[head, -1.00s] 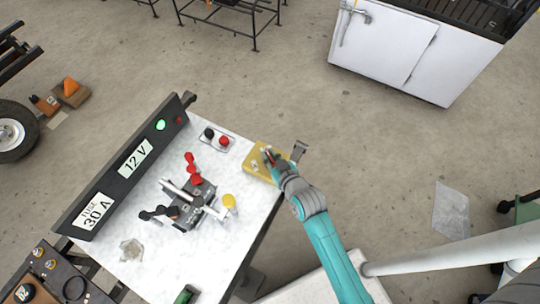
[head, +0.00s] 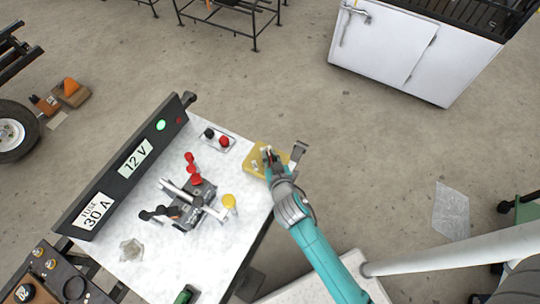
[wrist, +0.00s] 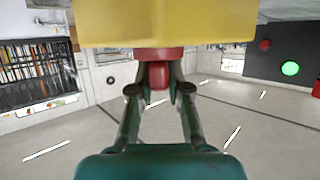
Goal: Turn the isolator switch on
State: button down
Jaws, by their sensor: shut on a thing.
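The yellow isolator box (head: 254,168) sits at the right-hand corner of the white bench top, with small pale marks on it that are too small to read. In the wrist view its yellow body (wrist: 165,22) fills the top, with a red switch knob (wrist: 158,76) below it. My gripper (head: 268,154) is at the box, and in the wrist view its fingers (wrist: 159,84) are closed on the red knob from both sides. In the head view my fingers largely hide the knob, so its turned position cannot be told.
A dark panel (head: 112,185) with a lit green lamp (head: 161,125) and "12 V" and "30 A" labels stands along the bench's left edge. A red-and-black terminal plate (head: 217,140) and a lever mechanism (head: 190,200) are on the bench top (head: 190,258). A metal bracket (head: 299,151) is right of the box.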

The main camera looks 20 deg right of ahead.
jog(key=shift+f, duration=0.1)
jog(key=c, duration=1.1)
grip_release()
jog(key=v, duration=1.2)
jog(key=shift+d, duration=0.1)
